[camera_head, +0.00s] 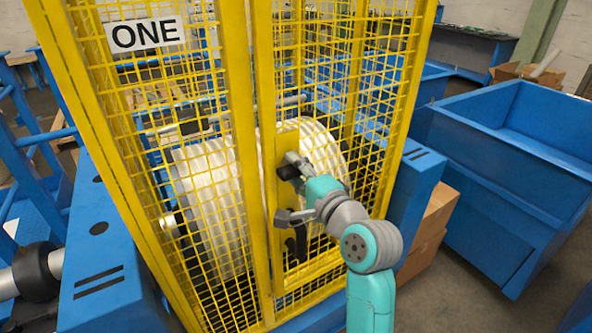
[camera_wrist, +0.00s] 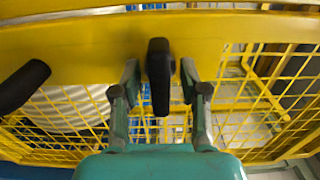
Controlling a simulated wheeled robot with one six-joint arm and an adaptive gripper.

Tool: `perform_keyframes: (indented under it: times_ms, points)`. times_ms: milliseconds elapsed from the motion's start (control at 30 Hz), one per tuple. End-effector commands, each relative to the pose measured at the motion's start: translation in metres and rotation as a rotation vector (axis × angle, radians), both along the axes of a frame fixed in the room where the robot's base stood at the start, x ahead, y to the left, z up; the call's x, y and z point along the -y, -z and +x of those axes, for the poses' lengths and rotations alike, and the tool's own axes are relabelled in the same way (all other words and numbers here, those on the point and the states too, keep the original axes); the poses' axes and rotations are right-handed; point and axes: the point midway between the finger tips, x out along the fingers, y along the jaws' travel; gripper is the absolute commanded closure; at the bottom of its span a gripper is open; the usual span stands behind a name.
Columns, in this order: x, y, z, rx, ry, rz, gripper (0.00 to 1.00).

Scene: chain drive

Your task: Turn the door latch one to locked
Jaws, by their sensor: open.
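The door latch (camera_wrist: 160,76) is a black elongated knob on the yellow door post (camera_wrist: 85,45). In the wrist view it lies crosswise to the post. The ONE sign (camera_head: 145,35) hangs at the upper left of this yellow mesh cage in the head view. My gripper (camera_wrist: 160,85) is open, with one finger on each side of the latch and visible gaps between fingers and knob. In the head view my gripper (camera_head: 293,168) is at the post and partly covers the latch.
A black door handle (camera_wrist: 22,88) sits on the same post, left of the latch in the wrist view. Yellow mesh (camera_head: 205,200) surrounds a large pale drum. A blue bin (camera_head: 500,175) and cardboard boxes (camera_head: 425,235) stand to the right.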

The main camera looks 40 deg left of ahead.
Motion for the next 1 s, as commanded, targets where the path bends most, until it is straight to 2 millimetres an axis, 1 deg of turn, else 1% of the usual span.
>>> perform_keyframes:
  times_ms: [33, 200, 467, 667, 867, 1000]
  points:
    - [0.0001, 0.0001, 0.0001, 0.0, 0.0, 0.0, 0.59]
    - [0.0004, 0.0002, 0.0001, 0.0, 0.0, 0.0, 1.0]
    - [0.0004, 0.0003, 0.0001, 0.005, 0.0, -0.002, 1.0]
    - [0.0004, 0.0004, 0.0002, 0.049, 0.0, -0.021, 1.0]
    - [0.0005, 0.0006, 0.0002, 0.162, 0.001, -0.068, 1.0]
    - [0.0005, 0.0006, 0.0002, 0.275, 0.001, -0.115, 1.0]
